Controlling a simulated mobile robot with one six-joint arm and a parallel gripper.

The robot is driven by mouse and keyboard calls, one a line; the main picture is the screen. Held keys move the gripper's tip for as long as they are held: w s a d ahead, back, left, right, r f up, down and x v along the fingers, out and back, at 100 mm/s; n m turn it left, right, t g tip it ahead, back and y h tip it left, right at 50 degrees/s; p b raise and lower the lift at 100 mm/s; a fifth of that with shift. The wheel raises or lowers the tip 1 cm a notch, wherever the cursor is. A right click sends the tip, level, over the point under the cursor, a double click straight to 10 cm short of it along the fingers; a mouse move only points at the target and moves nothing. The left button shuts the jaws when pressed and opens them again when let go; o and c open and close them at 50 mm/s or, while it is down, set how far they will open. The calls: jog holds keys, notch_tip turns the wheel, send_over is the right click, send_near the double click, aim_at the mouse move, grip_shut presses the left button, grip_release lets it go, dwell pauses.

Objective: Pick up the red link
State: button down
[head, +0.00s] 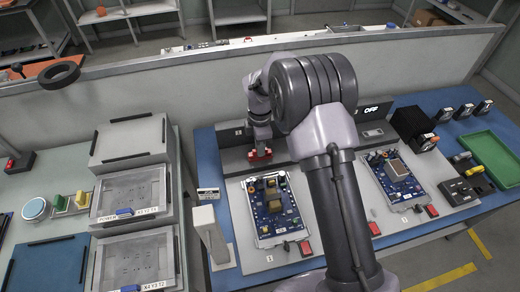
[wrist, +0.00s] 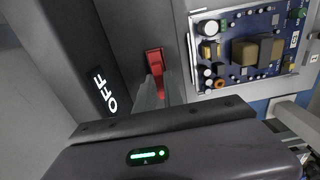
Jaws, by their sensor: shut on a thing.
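The red link (head: 261,157) is a small red piece low in front of the grey panel, behind the left circuit board. My gripper (head: 262,147) reaches down onto it from above and is shut on it. In the wrist view the red link (wrist: 154,62) shows upright at the tips of my gripper (wrist: 155,82). Its lower part is hidden between the fingers. I cannot tell whether it still touches the surface beneath it.
The left circuit board (head: 268,207) lies in front of my gripper, and the right circuit board (head: 397,175) lies beyond my arm. An OFF display (head: 372,108) is on the panel. A green tray (head: 494,157) stands far right, and stacked grey boxes (head: 130,200) stand left.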

jog(key=r+p, duration=0.1)
jog(key=r, duration=0.1)
jog(key=r+p, duration=0.1)
jog(key=r, duration=0.1)
jog(key=shift+s+d, duration=0.15)
jog(key=shift+s, duration=0.05)
jog(key=s+d+r+p, duration=0.2)
jog(key=s+d, duration=0.2)
jog(key=s, duration=0.2)
jog(key=s+d+r+p, duration=0.2)
jog(key=s+d+p, duration=0.1)
jog(key=s, duration=0.4)
jog(key=shift+d+r+p, duration=0.25)
jog(key=shift+d+p, duration=0.05)
jog(key=shift+d, duration=0.45)
